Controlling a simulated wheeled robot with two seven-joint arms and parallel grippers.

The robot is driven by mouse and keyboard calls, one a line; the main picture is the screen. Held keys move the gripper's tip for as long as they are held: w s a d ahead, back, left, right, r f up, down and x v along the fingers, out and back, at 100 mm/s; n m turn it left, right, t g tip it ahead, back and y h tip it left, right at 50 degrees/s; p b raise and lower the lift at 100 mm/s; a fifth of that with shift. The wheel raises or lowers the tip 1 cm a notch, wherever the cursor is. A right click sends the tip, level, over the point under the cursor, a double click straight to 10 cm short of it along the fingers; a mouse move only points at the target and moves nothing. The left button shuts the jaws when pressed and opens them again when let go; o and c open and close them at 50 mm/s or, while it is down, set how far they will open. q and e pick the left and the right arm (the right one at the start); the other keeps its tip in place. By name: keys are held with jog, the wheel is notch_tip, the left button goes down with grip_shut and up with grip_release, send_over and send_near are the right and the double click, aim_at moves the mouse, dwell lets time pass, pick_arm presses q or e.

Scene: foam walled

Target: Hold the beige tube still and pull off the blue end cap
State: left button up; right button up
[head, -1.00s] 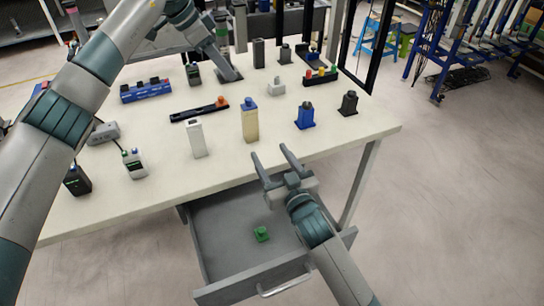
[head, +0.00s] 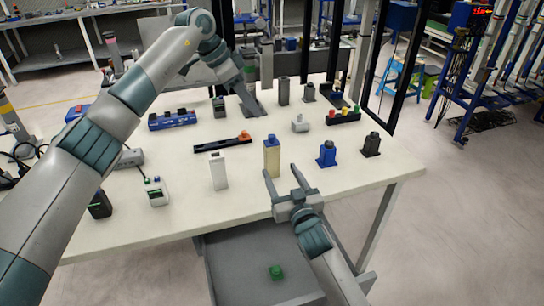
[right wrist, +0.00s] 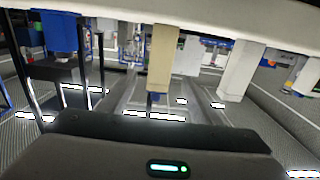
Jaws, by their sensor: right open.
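The beige tube (head: 272,161) stands upright near the table's front edge, with the blue end cap (head: 272,140) on its top. In the right wrist view the scene is inverted: the tube (right wrist: 162,60) hangs downward with the cap (right wrist: 157,98) at its lower end. My right gripper (head: 282,172) is open and empty, its fingers pointing at the tube from the front right. Whether a finger touches the tube I cannot tell. My left gripper (head: 250,104) is low over the far middle of the table, away from the tube; its fingers are not clear.
A white block (head: 218,171) stands left of the tube; a blue piece (head: 327,154) and a dark piece (head: 371,145) stand right. A black bar (head: 222,144) lies behind. Below the front edge is an open drawer (head: 245,255) holding a green piece (head: 276,272).

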aim_at(274, 159)
jog(key=x, duration=0.9)
jog(key=shift+w, duration=0.1)
jog(key=shift+c, duration=0.6)
